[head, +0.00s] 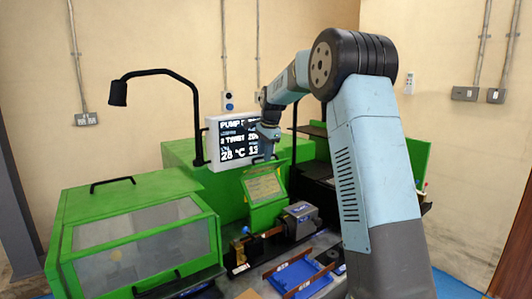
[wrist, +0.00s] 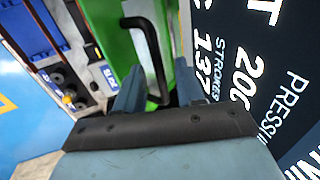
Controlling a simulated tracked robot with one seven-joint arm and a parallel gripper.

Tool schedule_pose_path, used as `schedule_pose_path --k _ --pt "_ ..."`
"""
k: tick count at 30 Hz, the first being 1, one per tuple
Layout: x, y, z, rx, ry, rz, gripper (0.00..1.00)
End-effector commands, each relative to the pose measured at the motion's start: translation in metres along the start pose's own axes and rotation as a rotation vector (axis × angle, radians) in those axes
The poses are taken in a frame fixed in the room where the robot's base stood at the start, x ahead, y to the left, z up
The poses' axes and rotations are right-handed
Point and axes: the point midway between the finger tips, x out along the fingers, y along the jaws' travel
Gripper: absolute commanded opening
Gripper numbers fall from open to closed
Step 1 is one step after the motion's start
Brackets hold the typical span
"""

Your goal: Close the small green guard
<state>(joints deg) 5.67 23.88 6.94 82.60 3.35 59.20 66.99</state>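The small green guard (head: 266,188) stands tilted up in the middle of the machine, with a yellowish panel on its face. My gripper (head: 266,156) is at its top edge, in front of the display screen. In the wrist view the green guard (wrist: 112,28) fills the upper middle, with a black bar handle (wrist: 153,50) on it. My gripper (wrist: 157,88) has its two fingers apart, one on each side of the handle's near end. Whether either finger touches the handle I cannot tell.
The display screen (head: 236,142) is close behind my gripper. A larger green guard (head: 135,240) with a clear window is at the left. A black lamp arm (head: 196,120) rises beside the screen. A grey block (head: 300,220) and blue tray (head: 302,277) are below the small guard.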

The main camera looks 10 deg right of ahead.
Motion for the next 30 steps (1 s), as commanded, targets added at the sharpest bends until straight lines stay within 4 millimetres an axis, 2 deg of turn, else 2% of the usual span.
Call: schedule_pose_path --k 8,20,30 --pt "0.0010 0.0001 0.0000 0.000 0.000 0.000 0.38" --pt "0.0007 -0.0001 -0.0002 0.000 0.000 0.000 0.00" --pt "0.0000 -0.0009 -0.0004 0.000 0.001 -0.003 0.00"
